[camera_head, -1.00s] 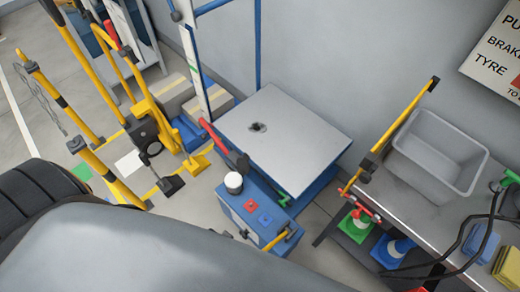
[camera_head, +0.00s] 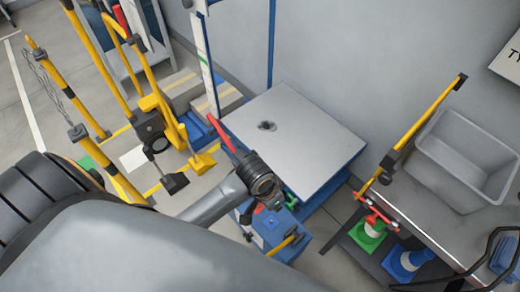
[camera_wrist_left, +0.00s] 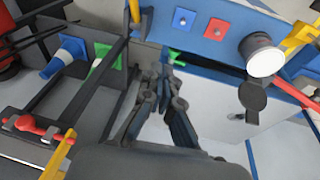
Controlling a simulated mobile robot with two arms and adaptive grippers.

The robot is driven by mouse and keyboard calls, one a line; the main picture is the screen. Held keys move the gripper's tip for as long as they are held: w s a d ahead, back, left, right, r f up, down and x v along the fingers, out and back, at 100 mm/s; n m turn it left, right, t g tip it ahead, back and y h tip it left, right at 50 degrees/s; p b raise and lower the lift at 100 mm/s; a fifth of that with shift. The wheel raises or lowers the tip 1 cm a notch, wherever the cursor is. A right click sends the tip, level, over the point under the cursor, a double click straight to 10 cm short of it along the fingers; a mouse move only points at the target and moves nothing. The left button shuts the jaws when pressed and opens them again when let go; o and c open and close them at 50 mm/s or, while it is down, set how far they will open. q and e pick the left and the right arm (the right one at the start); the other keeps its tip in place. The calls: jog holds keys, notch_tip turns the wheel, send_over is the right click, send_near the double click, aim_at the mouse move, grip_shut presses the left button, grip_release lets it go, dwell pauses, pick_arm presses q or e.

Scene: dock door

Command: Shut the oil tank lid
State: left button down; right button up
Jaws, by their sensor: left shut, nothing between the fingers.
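The blue oil tank box (camera_head: 290,240) stands in the middle of the head view, mostly behind my left arm. In the left wrist view, its top (camera_wrist_left: 230,15) carries a white round neck (camera_wrist_left: 265,57). A dark round flap, apparently the lid (camera_wrist_left: 252,96), stands open beside the neck, not over it. In the head view my arm hides neck and lid. My left gripper (camera_head: 268,190) is over the box; its fingers (camera_wrist_left: 166,72) are shut and empty, apart from the lid and left of it in the wrist view. My right gripper is not in view.
A grey flat-topped platform (camera_head: 295,135) stands behind the box. A red lever (camera_head: 224,133) rises close to my wrist. To the right are a yellow barrier arm (camera_head: 425,125), a grey bin (camera_head: 460,165) and green and blue cones (camera_head: 408,262). Yellow posts (camera_head: 55,85) stand left.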

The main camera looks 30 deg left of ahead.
pick_arm(q)
jog(key=w+a+m+g, duration=0.1)
jog(key=w+a+g, duration=0.1)
jog(key=w, duration=0.8)
jog(key=w+a+r+n+y, duration=0.2)
jog(key=w+a+r, duration=0.2)
jog(key=w+a, duration=0.75)
jog(key=s+a+f+p, duration=0.1)
jog(key=s+f, duration=0.3)
jog(key=f, duration=0.4)
jog(key=shift+a+g, duration=0.15)
jog(key=shift+g, duration=0.15)
jog(key=shift+s, duration=0.1)
